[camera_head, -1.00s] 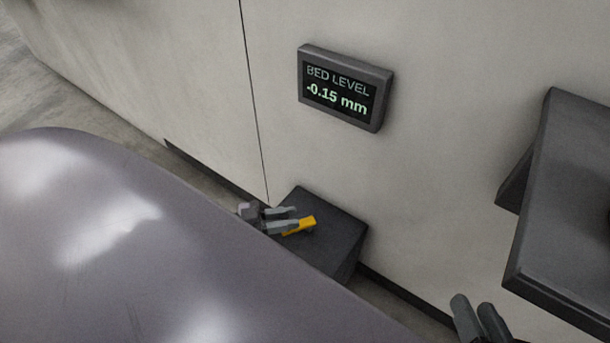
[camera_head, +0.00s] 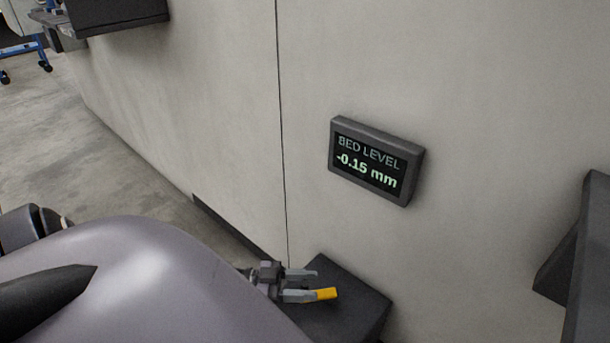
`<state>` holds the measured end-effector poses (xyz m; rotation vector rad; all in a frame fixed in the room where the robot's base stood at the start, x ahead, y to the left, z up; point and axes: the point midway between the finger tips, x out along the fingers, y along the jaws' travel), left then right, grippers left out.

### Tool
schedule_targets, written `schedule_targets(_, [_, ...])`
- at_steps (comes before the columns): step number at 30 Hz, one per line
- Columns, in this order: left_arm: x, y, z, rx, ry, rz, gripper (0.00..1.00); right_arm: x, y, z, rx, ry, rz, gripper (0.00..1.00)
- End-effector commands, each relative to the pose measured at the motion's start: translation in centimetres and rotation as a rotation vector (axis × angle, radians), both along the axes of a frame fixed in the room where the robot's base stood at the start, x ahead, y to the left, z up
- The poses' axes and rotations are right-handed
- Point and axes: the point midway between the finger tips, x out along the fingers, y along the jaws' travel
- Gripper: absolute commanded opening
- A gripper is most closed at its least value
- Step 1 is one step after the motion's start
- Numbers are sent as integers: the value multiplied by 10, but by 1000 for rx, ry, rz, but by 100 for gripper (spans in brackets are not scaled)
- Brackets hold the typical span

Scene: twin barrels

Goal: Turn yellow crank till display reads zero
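The display (camera_head: 376,161) is a dark framed box on the pale wall, right of centre, and reads "BED LEVEL -0.15 mm". The yellow crank (camera_head: 325,294) shows as a short yellow bar over a dark block (camera_head: 350,307) low on the wall. My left gripper (camera_head: 305,284) is at the crank, its two grey fingers apart with a gap between them. The nearer finger overlaps or touches the crank's left end; I cannot tell which. The rest of the crank is hidden. My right gripper is out of view.
A dark shelf-like block (camera_head: 585,260) juts out at the right edge. Another dark box (camera_head: 118,14) is on the wall at the upper left. Grey floor (camera_head: 75,130) lies open at the left, with a blue wheeled frame (camera_head: 42,52) far back.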

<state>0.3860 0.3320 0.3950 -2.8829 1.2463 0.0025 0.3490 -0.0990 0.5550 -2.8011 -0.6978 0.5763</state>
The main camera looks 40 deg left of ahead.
Motion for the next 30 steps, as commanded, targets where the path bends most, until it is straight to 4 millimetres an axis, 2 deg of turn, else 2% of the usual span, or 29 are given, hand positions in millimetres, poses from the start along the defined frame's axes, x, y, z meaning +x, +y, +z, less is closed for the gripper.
schedule_targets(8, [-4, 4, 0, 0, 0, -1, 43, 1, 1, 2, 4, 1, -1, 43])
schedule_targets(21, [-46, 49, 0, 1, 1, 1, 43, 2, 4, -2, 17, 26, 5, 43])
schedule_targets(30, [-49, 52, 0, 0, 0, 0, 43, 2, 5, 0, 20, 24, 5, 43])
